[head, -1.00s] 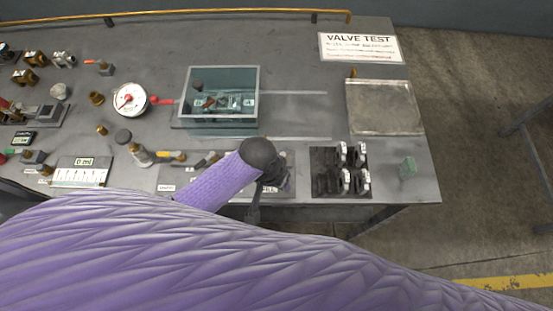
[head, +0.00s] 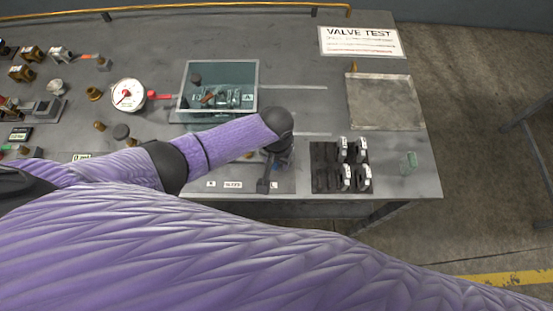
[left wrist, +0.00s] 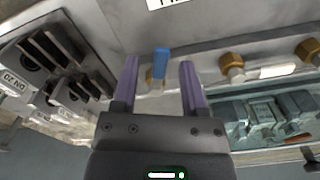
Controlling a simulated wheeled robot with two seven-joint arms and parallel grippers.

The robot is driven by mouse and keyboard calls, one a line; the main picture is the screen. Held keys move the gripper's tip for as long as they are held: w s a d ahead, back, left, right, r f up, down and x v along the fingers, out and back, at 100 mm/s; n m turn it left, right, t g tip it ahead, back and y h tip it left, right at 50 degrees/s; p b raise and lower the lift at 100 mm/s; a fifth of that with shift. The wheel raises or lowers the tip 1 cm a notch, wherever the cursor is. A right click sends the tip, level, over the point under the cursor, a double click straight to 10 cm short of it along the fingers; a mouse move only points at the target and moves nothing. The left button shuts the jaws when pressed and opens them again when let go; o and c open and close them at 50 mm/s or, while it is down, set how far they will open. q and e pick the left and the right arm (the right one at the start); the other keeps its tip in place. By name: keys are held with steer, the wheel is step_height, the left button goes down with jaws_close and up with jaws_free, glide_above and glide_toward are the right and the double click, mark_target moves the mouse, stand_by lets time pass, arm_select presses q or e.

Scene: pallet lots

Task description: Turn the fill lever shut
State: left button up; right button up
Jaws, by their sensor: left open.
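In the left wrist view a small blue lever (left wrist: 161,62) stands up from a brass fitting on the grey panel. It shows between the two purple fingers of my left gripper (left wrist: 158,70), which is open. I cannot tell whether the fingers touch it. In the head view my left gripper (head: 268,172) points down over the front edge of the bench, left of the black rack. My arm hides the lever there. My right gripper is not in view.
A black rack (head: 319,181) with white-marked parts stands right of my left gripper. A clear box (head: 220,75) and a dial gauge (head: 128,95) are behind. Brass fittings (left wrist: 232,62) sit beside the lever. A metal plate (head: 384,103) lies at the back right.

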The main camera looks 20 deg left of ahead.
arm_select(q)
jaws_close()
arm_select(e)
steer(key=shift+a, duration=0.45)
